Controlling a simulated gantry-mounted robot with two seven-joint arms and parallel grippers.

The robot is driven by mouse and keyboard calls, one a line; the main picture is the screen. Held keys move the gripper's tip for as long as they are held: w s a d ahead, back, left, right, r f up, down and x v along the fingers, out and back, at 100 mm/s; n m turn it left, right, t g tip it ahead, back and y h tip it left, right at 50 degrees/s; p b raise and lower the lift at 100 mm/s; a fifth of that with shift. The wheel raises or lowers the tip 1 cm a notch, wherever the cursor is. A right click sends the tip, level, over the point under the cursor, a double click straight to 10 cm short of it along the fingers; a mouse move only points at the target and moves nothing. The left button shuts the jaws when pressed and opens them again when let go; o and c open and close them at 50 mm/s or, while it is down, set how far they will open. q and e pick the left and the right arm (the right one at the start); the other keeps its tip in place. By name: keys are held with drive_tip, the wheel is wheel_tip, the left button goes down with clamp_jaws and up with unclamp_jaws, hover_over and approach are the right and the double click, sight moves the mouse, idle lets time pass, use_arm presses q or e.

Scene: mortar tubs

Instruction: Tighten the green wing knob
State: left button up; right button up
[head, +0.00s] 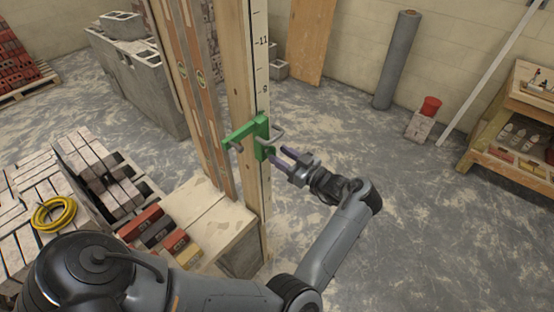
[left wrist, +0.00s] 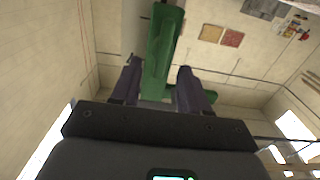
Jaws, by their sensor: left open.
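A green clamp (head: 245,132) with a grey metal bar sits on the upright timber post beside the measuring scale. A lower green part (head: 262,152), possibly the wing knob, faces my left gripper; its shape is too small to tell. My left gripper (head: 275,154) is open, right of the clamp, its two dark purple fingers pointing at it. In the left wrist view a long green part (left wrist: 160,52) shows between the open fingers (left wrist: 160,72), with gaps on both sides. I cannot tell whether it lies between the tips or beyond them. My right gripper is out of view.
The timber post (head: 240,75) and a spirit level (head: 186,75) stand upright by the clamp. A block ledge (head: 215,222) with bricks lies below. Stacked pavers (head: 90,160) and a yellow hose (head: 54,213) are at left. Floor right of the gripper is clear up to a wooden shelf (head: 490,130).

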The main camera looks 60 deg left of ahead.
use_arm(q)
drive_tip(key=shift+x, duration=1.15)
drive_tip(key=shift+r, duration=0.15)
clamp_jaws()
